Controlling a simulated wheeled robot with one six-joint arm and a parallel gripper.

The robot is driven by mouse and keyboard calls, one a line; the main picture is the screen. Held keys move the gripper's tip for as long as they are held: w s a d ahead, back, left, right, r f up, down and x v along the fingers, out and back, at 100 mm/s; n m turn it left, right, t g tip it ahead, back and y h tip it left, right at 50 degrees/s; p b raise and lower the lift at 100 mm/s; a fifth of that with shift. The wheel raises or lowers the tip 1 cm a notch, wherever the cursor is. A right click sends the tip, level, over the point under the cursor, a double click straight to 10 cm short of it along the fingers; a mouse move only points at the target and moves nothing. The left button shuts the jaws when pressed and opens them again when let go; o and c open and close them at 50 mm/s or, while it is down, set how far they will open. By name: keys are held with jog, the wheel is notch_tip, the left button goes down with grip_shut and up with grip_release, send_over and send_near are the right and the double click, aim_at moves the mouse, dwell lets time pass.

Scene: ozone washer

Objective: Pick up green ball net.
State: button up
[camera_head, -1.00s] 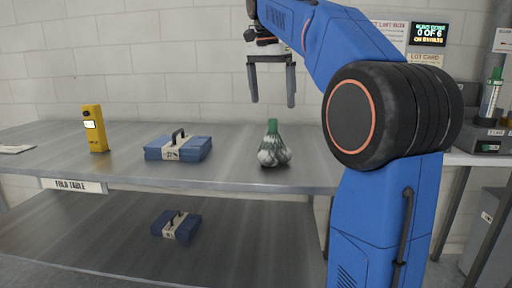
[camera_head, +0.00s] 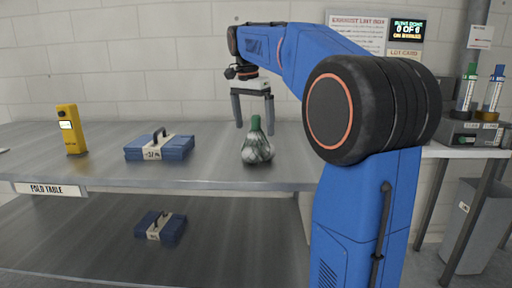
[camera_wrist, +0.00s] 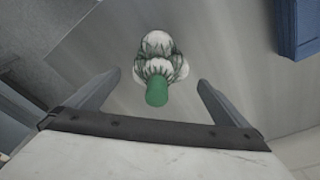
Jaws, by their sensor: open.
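The green ball net (camera_head: 257,147) is a net bag of white balls with a green top. It stands upright on the metal fold table (camera_head: 95,170). My gripper (camera_head: 255,126) is open and empty, pointing down just above and around the height of the net's green top in the head view. In the wrist view the net (camera_wrist: 158,65) lies ahead of and between the two open fingers (camera_wrist: 158,92), with its green top toward me. Contact with the fingers does not show.
A blue case (camera_head: 160,147) stands on the table left of the net, and a yellow device (camera_head: 71,131) is farther left. Another blue case (camera_head: 160,228) is on the lower shelf. At right is a stand with tubes (camera_head: 478,133) and a grey bin (camera_head: 462,225).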

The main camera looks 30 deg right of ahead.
aim_at(257, 138)
jog(key=shift+d+f, duration=0.25)
jog(key=shift+f, duration=0.7)
jog(key=shift+d+f, duration=0.25)
jog(key=shift+f, duration=0.7)
jog(key=shift+d+f, duration=0.25)
jog(key=shift+f, duration=0.7)
jog(key=c, duration=0.9)
